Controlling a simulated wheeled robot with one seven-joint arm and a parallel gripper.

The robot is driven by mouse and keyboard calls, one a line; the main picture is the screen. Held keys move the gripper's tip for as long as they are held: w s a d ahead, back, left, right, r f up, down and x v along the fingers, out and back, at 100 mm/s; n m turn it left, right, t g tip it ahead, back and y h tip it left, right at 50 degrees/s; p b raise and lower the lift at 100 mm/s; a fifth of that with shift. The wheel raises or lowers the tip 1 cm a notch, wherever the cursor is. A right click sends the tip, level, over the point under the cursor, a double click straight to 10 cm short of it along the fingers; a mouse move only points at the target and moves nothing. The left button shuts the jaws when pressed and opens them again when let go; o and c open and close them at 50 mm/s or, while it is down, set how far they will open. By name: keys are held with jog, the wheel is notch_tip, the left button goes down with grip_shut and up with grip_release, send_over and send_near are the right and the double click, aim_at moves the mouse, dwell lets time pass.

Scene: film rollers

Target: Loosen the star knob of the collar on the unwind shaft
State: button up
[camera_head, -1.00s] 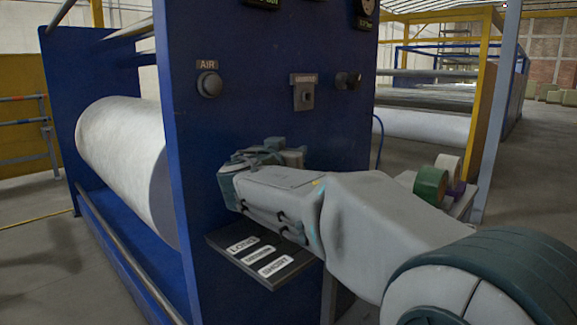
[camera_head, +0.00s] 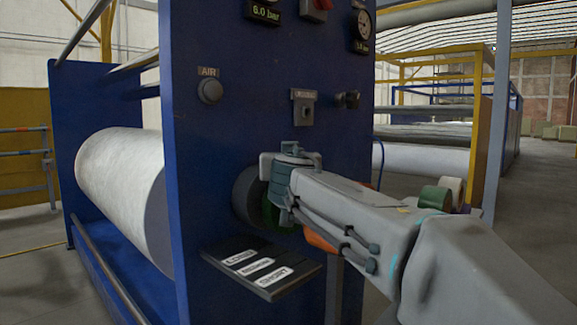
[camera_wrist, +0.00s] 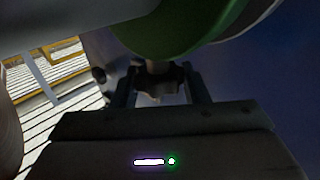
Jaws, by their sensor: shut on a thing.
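The star knob (camera_wrist: 158,82) is dark grey and lobed, and sits on a short stem in the middle of the wrist view. My gripper (camera_wrist: 162,76) has one finger on each side of the knob and is shut on it. A green round part (camera_wrist: 180,28) lies just beyond the stem. In the head view my gripper is at the blue panel, beside a dark round part (camera_head: 246,194) and the green part (camera_head: 270,212). My wrist hides the knob, the fingertips and most of the shaft end there; I cannot clearly make out the collar's outline.
The blue machine panel (camera_head: 205,140) carries an AIR button (camera_head: 210,91) and gauges above. A dark shelf (camera_head: 225,262) with labels juts out below my gripper. An orange part (camera_head: 320,241) shows behind my arm. A white roll (camera_head: 115,180) lies left of the panel.

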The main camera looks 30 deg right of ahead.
dwell(0.4)
jog(key=o, duration=1)
